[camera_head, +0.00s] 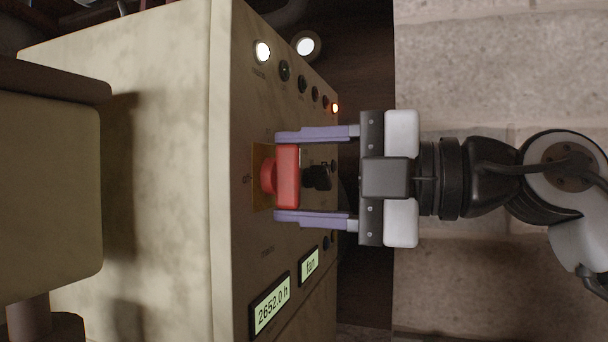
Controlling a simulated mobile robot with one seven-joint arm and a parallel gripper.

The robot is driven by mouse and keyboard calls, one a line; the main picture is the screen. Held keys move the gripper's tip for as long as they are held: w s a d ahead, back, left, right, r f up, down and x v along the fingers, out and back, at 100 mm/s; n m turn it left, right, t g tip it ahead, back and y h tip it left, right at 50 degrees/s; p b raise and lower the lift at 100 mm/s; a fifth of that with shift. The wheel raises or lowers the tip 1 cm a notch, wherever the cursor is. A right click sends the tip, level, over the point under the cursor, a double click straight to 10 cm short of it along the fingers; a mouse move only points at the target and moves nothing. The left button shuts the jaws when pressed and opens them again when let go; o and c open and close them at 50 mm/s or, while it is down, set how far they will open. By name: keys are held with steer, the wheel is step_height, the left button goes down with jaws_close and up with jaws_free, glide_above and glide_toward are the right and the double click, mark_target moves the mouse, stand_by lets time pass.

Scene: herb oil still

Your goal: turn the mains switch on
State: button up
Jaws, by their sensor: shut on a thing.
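The mains switch, a red handle (287,177) on a yellow plate (263,162), sits on the front panel of a cream cabinet. My gripper (283,177) reaches in from the right, its two purple fingers on either end of the red handle. It is shut on the handle. The handle's long side runs up and down in the picture, from one finger to the other. The labels around the switch are too small to read.
The cabinet panel (240,110) also carries a lit white lamp (262,52), a lit orange lamp (335,108), several dark knobs and a black knob (318,178) behind my gripper. Two displays read "2652.0 h" (271,303) and "fan" (310,265). A stone wall (500,60) is at right.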

stand_by(0.3)
steer(key=o, duration=1)
steer(key=b+v, duration=0.2)
steer(key=v, duration=1.2)
steer(key=shift+b, duration=0.3)
